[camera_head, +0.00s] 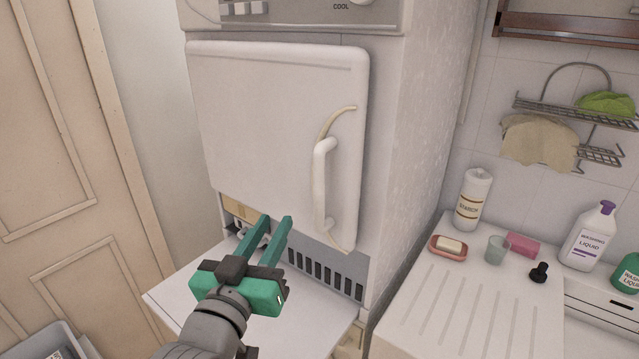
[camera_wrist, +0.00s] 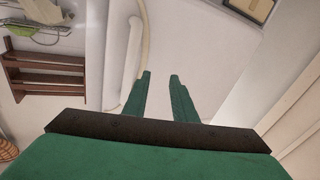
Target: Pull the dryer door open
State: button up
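The dryer door (camera_head: 260,125) is a white panel on the front of the white dryer, and it looks closed. Its long white vertical handle (camera_head: 321,180) is on the door's right side. My green gripper (camera_head: 268,232) is below and left of the handle, in front of the door's lower edge. Its two fingers are apart with nothing between them. In the wrist view, the handle (camera_wrist: 132,62) stands just left of the fingers (camera_wrist: 161,78), and no contact is clear.
A white flap or shelf (camera_head: 315,325) sticks out below the dryer. A ribbed white counter (camera_head: 470,300) at right holds a starch bottle (camera_head: 472,200), soap dish (camera_head: 448,252), cup (camera_head: 496,249) and washing liquid (camera_head: 587,238). A wooden door (camera_head: 60,150) is at left.

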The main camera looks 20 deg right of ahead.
aim_at(318, 186)
jog(key=s+d+r+m+g+h, duration=0.2)
jog(key=s+d+r+m, duration=0.1)
jog(key=s+r+m, duration=0.15)
jog(key=shift+n, duration=0.45)
jog(key=x, duration=1)
jog(key=shift+w+a+r, duration=0.15)
jog(key=shift+w+a, duration=0.15)
jog(key=shift+a, duration=0.1)
jog(key=shift+x, duration=0.75)
jog(key=shift+s+d, duration=0.15)
jog(key=shift+s, duration=0.05)
jog(key=shift+c, duration=0.4)
grip_shut()
